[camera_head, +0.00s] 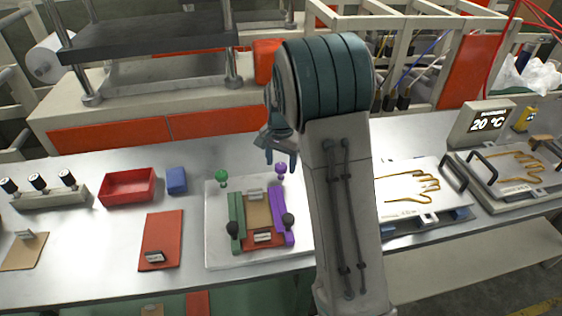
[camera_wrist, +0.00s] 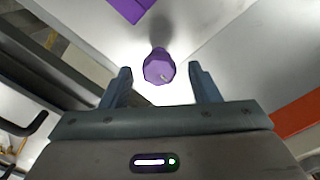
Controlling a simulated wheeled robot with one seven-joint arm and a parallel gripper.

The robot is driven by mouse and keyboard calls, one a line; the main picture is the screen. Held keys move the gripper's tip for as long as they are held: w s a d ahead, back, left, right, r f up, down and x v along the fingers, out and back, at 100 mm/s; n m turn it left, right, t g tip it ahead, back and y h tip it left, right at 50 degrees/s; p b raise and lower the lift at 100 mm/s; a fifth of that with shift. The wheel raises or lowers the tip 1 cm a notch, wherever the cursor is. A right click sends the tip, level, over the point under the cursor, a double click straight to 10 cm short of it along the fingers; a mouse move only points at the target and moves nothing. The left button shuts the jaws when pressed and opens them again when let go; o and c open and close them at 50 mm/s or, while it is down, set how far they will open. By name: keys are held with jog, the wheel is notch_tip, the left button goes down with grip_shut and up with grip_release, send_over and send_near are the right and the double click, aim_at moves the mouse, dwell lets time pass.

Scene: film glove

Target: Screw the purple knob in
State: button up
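The purple knob (camera_head: 281,168) stands at the back right of a white plate (camera_head: 222,255) on the bench, by the far end of a purple bar (camera_head: 279,212). In the wrist view the knob (camera_wrist: 159,67) lies ahead of and between my two fingers. My gripper (camera_head: 281,160) is just above and around the knob's side in the head view. Its fingers (camera_wrist: 163,85) are spread, with a clear gap to the knob on both sides. The knob's lower end and the surface beneath it are hard to make out.
A green knob (camera_head: 221,178) and a green bar (camera_head: 236,215) are on the plate's left side. Dark ball knobs (camera_head: 288,220) are near its front. A red tray (camera_head: 127,187) and a blue block (camera_head: 176,181) lie left.

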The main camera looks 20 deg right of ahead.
aim_at(281, 165)
notch_tip(281, 165, up, 14)
jog(key=shift+f, duration=0.15)
dwell(0.6)
jog(key=s+a+f+n+t, duration=0.1)
jog(key=s+n, duration=0.3)
jog(key=s, duration=0.9)
jog(key=s+a+f+n+t, duration=0.1)
jog(key=s+n, duration=0.3)
jog(key=s, duration=0.9)
jog(key=shift+s+a+f+n+t, duration=0.25)
jog(key=shift+f+n+t, duration=0.2)
jog(key=shift+f, duration=0.2)
